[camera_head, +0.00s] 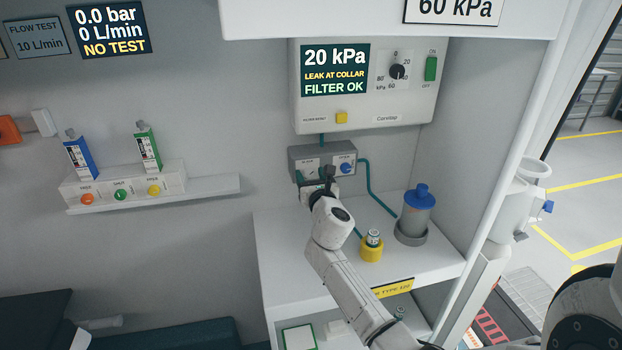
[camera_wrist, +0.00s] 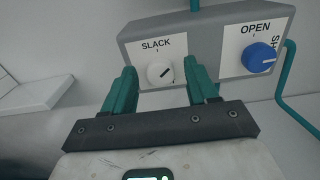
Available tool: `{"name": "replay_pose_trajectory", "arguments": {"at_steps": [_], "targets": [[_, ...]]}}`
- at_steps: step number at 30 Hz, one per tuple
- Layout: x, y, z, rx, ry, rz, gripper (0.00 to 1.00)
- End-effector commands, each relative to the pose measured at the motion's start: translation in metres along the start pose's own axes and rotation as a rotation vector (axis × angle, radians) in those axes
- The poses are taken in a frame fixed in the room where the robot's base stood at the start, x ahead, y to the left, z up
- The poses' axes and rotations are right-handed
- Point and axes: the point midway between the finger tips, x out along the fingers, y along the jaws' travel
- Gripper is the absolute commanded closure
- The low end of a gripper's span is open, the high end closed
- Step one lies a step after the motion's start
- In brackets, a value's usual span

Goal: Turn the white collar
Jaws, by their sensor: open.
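The white collar (camera_wrist: 160,74) is a round knob under a "SLACK" label on the left of a grey block, in the wrist view. A short dark mark on it slants up to the right. The grey block (camera_head: 297,155) is mounted on the back wall below the display unit. My gripper (camera_wrist: 161,82) is open, with one teal finger to the left and one to the right of the collar. I cannot tell whether the fingers touch it. My gripper also shows at the block in the head view (camera_head: 326,181).
A blue knob (camera_wrist: 259,57), labelled "OPEN", sits right of the collar. A teal hose (camera_head: 370,184) runs from the block toward a blue-lidded canister (camera_head: 418,212). A yellow holder (camera_head: 371,250) stands on the shelf. The display (camera_head: 335,70) reads "20 kPa, LEAK AT COLLAR, FILTER OK".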

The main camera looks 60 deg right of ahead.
Motion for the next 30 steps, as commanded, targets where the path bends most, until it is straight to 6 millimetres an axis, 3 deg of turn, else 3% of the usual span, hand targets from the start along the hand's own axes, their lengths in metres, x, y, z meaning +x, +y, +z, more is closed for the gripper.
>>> {"name": "replay_pose_trajectory", "arguments": {"at_steps": [5,22,30], "targets": [[-0.0002,0.0002,0.0001,0.000,0.000,0.000,0.43],[-0.0004,0.0001,0.0000,0.001,0.000,0.000,0.97],[-0.0005,0.0005,-0.0001,0.031,0.000,0.001,0.97]]}}
